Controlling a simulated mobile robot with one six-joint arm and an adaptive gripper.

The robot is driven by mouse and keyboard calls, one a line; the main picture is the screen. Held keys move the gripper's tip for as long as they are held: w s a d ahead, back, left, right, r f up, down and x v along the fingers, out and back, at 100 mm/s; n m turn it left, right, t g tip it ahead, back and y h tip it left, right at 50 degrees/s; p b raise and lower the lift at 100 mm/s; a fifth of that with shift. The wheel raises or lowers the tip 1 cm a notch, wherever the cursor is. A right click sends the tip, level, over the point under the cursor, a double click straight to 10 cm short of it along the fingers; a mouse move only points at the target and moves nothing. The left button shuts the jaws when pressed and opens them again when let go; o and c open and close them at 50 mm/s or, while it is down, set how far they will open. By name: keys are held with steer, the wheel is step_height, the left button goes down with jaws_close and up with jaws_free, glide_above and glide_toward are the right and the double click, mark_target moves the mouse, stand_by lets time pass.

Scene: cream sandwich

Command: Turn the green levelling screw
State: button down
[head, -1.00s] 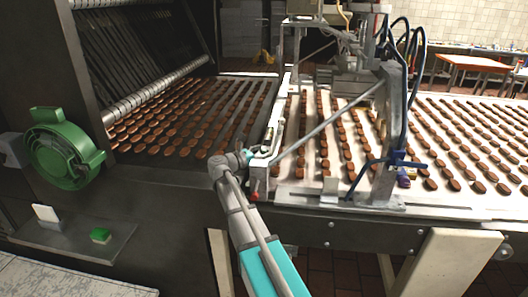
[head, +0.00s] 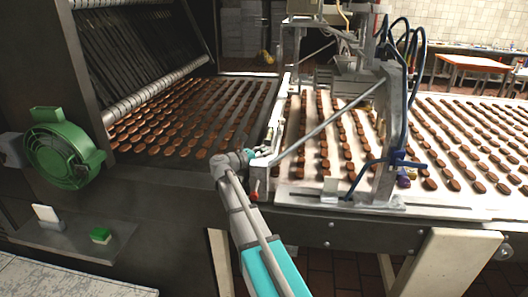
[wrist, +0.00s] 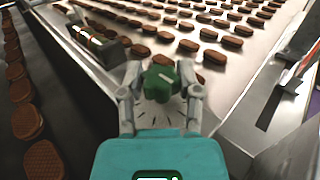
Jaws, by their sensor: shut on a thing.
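The green levelling screw (wrist: 161,80) is a lobed knob in the wrist view, with a light mark on its top and dark tick marks on the pale metal around its foot. My gripper (wrist: 161,92) is shut on it, one finger at each side. In the head view my gripper (head: 266,151) is small, at the near left end of the white conveyor, and the screw cannot be made out there.
Rows of brown biscuits lie on the white belt (head: 431,130) and the dark belt (head: 190,125). A grey diagonal bar (head: 327,122) rises close to my gripper. A metal frame with blue hoses (head: 397,150) stands to the right.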

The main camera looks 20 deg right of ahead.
steer(key=shift+w+m+g, duration=0.15)
steer(key=shift+m+g, duration=0.25)
steer(key=shift+g, duration=0.2)
steer(key=m+g, duration=0.3)
steer(key=g, duration=0.2)
steer(key=shift+w, duration=0.1)
steer(key=shift+m+g+y, duration=0.9)
steer(key=shift+m+g, duration=1.1)
steer(key=shift+g, duration=0.8)
steer(key=shift+s, duration=0.2)
steer(key=shift+c, duration=1.4)
jaws_free()
steer(key=shift+d, duration=0.1)
steer(key=shift+s+n+t+h, duration=0.15)
steer(key=shift+n+t+h, duration=0.15)
steer(key=shift+t, duration=0.1)
